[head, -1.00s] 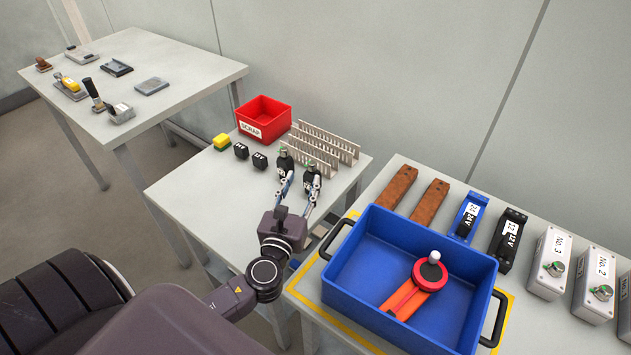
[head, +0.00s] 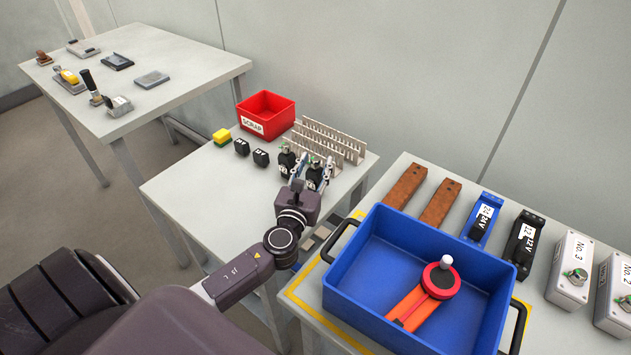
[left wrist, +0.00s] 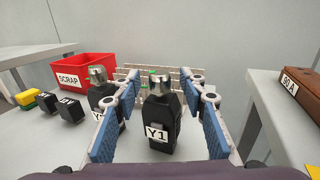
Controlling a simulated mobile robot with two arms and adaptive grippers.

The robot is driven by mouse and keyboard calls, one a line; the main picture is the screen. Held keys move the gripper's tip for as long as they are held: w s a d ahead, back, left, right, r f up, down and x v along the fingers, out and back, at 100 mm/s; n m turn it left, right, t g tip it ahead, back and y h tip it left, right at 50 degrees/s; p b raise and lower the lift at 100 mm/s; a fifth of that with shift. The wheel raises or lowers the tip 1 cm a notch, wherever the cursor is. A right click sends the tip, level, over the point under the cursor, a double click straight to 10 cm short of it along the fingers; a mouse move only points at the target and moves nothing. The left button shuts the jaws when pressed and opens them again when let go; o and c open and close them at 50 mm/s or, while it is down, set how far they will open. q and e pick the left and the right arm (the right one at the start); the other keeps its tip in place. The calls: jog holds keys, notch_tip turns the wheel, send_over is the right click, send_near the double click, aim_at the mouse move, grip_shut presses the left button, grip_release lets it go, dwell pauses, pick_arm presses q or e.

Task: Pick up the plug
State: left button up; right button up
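A black plug-like block labelled Y1 (left wrist: 159,118), with a metal and green top, stands upright on the small middle table; it also shows in the head view (head: 314,177). A similar black block (left wrist: 102,92) stands to its left, its label partly hidden by a finger; it also shows in the head view (head: 286,160). My left gripper (left wrist: 165,98) is open, its blue-padded fingers on either side of the Y1 block, with gaps visible on both sides. In the head view my left gripper (head: 311,172) partly covers that block. My right gripper is not in view.
Grey slotted ducts (head: 330,139) stand just behind the blocks. A red SCRAP bin (head: 266,114), a yellow sponge (head: 221,136) and two small black blocks (head: 251,152) are to the left. A blue crate (head: 370,285) stands on the right table.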

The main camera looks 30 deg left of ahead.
pick_arm(q)
jog(key=shift+w+a, duration=0.1)
jog(key=shift+w, duration=0.15)
grip_shut()
jog(key=shift+r, duration=0.1)
dwell(0.3)
